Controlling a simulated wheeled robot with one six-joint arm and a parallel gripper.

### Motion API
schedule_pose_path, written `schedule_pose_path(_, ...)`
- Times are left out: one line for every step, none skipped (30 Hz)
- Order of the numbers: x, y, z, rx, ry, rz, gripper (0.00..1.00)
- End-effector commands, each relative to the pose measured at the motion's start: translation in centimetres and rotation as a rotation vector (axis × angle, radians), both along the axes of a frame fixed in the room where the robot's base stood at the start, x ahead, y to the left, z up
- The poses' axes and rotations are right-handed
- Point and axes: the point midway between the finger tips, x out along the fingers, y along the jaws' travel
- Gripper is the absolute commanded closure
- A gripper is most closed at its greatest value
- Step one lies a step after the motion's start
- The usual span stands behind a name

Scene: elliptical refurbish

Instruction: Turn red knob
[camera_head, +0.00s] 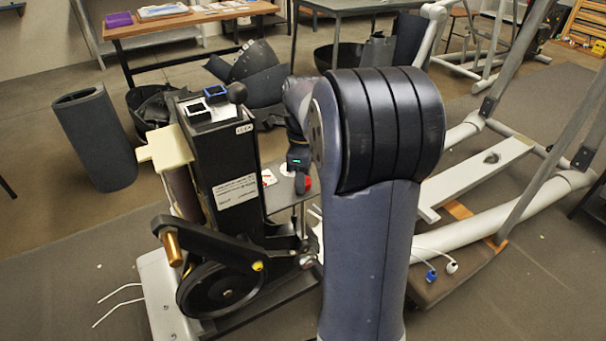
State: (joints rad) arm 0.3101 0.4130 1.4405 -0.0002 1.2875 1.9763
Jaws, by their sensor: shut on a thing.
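My gripper (300,184) points down behind my large arm link, beside the black machine (235,170). A small green light shows on its body. Its fingers are partly visible and shut on the red knob (308,183), of which only a small red part shows. My arm hides the rest of the knob and its mounting, so its turn angle cannot be told.
The machine has a black wheel (218,290) and a brass-coloured cylinder (172,248).

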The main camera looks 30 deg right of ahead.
Motion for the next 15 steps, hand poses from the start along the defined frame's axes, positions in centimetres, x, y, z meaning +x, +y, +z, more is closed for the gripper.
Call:
schedule_pose_path(-0.02, 0.03, 0.26, 0.001, 0.002, 0.019, 0.85)
schedule_pose_path(-0.02, 0.03, 0.30, 0.001, 0.002, 0.032, 0.85)
schedule_pose_path(-0.02, 0.03, 0.36, 0.001, 0.002, 0.053, 0.85)
schedule_pose_path(-0.02, 0.03, 0.39, 0.002, 0.002, 0.070, 0.85)
schedule_pose_path(-0.02, 0.03, 0.42, 0.002, 0.002, 0.089, 0.85)
schedule_pose_path(-0.02, 0.03, 0.44, 0.002, 0.002, 0.118, 0.85)
schedule_pose_path(-0.03, 0.04, 0.47, 0.003, 0.003, 0.141, 0.85)
schedule_pose_path(-0.04, 0.05, 0.48, 0.002, 0.004, 0.164, 0.85)
schedule_pose_path(-0.02, 0.04, 0.51, 0.002, 0.002, 0.199, 0.85)
schedule_pose_path(-0.02, 0.04, 0.53, 0.002, 0.002, 0.225, 0.85)
schedule_pose_path(-0.04, 0.05, 0.54, 0.003, 0.003, 0.253, 0.85)
schedule_pose_path(-0.04, 0.05, 0.54, 0.003, 0.003, 0.290, 0.85)
schedule_pose_path(-0.03, 0.04, 0.55, 0.002, 0.002, 0.319, 0.85)
schedule_pose_path(-0.04, 0.05, 0.54, 0.003, 0.003, 0.348, 0.85)
schedule_pose_path(-0.02, 0.05, 0.52, 0.003, 0.003, 0.386, 0.85)
